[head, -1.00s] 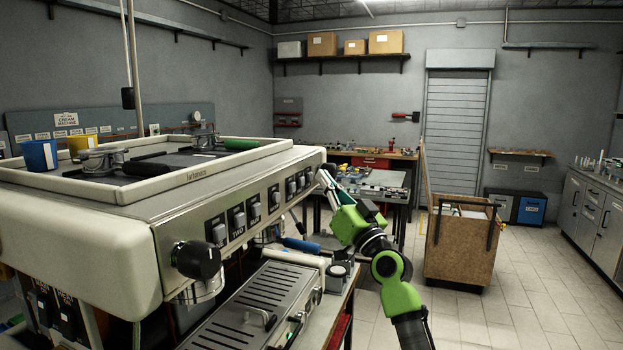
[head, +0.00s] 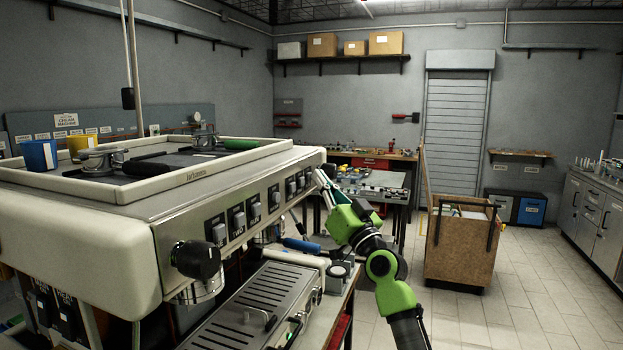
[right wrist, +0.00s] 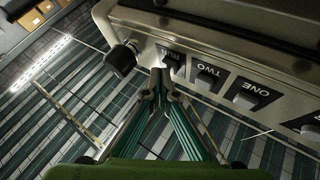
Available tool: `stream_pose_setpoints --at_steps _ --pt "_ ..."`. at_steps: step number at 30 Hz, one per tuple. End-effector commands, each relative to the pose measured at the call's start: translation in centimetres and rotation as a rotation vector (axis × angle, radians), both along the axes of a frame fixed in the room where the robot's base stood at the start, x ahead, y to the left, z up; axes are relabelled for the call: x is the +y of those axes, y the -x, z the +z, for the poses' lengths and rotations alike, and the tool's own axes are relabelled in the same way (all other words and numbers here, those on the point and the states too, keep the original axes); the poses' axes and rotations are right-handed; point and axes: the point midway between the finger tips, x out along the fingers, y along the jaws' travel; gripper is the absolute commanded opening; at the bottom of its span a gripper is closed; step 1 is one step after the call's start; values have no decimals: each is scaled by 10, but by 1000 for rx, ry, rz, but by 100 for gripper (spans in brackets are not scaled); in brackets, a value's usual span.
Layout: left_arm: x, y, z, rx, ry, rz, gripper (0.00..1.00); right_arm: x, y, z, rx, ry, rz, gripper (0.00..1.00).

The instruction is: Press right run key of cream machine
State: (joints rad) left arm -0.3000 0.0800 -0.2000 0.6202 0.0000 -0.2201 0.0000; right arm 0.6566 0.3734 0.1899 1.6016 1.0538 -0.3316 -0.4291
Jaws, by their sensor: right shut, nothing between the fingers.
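My right gripper (head: 321,178) is shut and empty at the far end of the panel. Its fingertips also show in the right wrist view (right wrist: 161,78), at or very close to the run key; I cannot tell if they touch. My left gripper is not in view.
The TWO key (right wrist: 208,79) and ONE key (right wrist: 250,94) sit beside the run key. A black knob (right wrist: 122,58) is on its other side. A drip tray (head: 245,310) lies below the panel. A wooden crate (head: 460,250) stands on open floor to the right.

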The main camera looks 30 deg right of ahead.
Motion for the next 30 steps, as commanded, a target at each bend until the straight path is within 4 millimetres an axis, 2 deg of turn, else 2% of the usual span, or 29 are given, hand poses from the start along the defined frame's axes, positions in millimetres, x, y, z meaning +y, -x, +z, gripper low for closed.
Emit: stream_pose_setpoints --at_steps 20,30 --pt "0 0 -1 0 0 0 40 4 -4 0 1 1 1 0" --pt "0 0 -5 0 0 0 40 -5 7 -2 1 2 -1 0"
